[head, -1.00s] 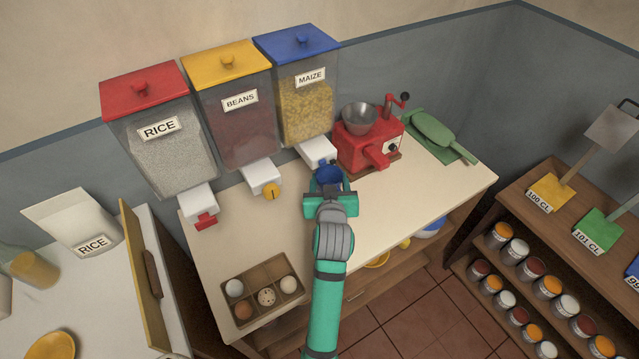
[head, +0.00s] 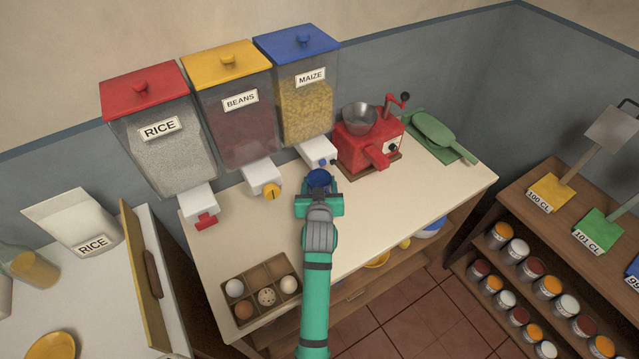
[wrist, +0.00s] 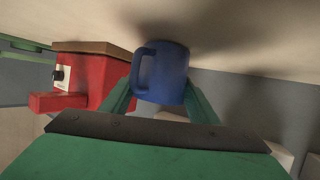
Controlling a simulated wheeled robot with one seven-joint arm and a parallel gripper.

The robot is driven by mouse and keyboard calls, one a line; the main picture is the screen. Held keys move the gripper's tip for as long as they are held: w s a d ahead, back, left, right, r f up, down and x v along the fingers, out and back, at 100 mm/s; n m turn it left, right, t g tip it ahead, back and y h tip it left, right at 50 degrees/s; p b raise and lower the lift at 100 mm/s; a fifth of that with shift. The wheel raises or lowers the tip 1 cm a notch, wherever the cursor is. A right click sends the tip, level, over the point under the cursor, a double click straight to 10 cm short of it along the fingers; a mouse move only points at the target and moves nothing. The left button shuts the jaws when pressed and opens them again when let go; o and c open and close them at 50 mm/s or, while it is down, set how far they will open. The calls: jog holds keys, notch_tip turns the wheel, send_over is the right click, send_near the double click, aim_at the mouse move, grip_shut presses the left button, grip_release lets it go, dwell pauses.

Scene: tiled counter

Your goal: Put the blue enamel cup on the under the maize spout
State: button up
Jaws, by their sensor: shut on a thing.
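The blue enamel cup (head: 318,178) is between the fingers of my gripper (head: 319,192), just in front of the maize spout. In the wrist view the cup (wrist: 168,75) shows its handle on the left, and the green fingers of my gripper (wrist: 160,100) are shut on its sides. The counter surface is close to the cup; I cannot tell whether they touch. The maize dispenser (head: 306,110) has a blue lid, and its white spout (head: 317,152) with a blue knob is just behind the cup. My arm partly hides the cup.
A red grinder (head: 366,145) stands right of the maize spout. The beans spout (head: 262,176) with a yellow knob is to the left. An egg tray (head: 254,292) sits at the counter's front left. The counter (head: 400,195) right of my arm is clear.

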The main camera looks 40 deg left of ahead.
jog(key=shift+f, duration=0.15)
jog(key=o, duration=1.1)
jog(key=shift+s+d+r, duration=0.15)
jog(key=shift+r, duration=0.1)
jog(key=v, duration=1.1)
jog(key=shift+s+d+r, duration=0.15)
jog(key=shift+s+r, duration=0.05)
